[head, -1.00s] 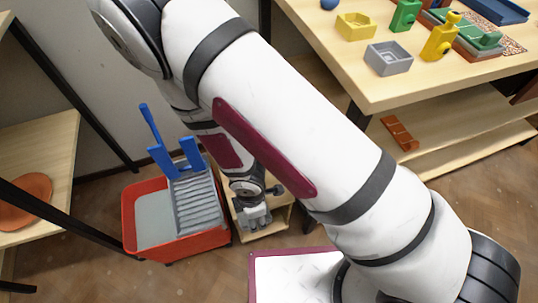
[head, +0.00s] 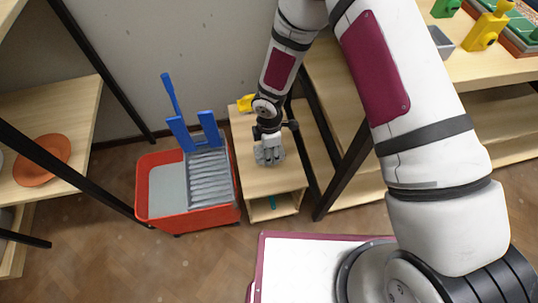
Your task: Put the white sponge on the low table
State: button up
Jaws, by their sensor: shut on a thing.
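My gripper (head: 268,158) is in the head view, pointing down over the top of the small low wooden table (head: 278,182). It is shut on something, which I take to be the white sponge. The sponge is too small and too hidden by the fingers and wrist to make out clearly. I cannot tell whether it touches the tabletop. The front part of the low table's top is bare.
A red mop bucket (head: 154,211) with a blue wringer handle stands close left of the low table. A yellow thing (head: 246,103) lies at the table's back. A larger workbench (head: 478,73) is on the right. A shelf (head: 75,92) with an orange plate (head: 42,160) is at left.

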jog(key=shift+f+b, duration=0.65)
jog(key=shift+f, duration=1.1)
jog(key=shift+f, duration=0.15)
jog(key=o, duration=1)
jog(key=shift+c, duration=0.2)
notch_tip(320, 180, up, 12)
jog(key=p, duration=0.4)
jog(key=shift+r, duration=0.2)
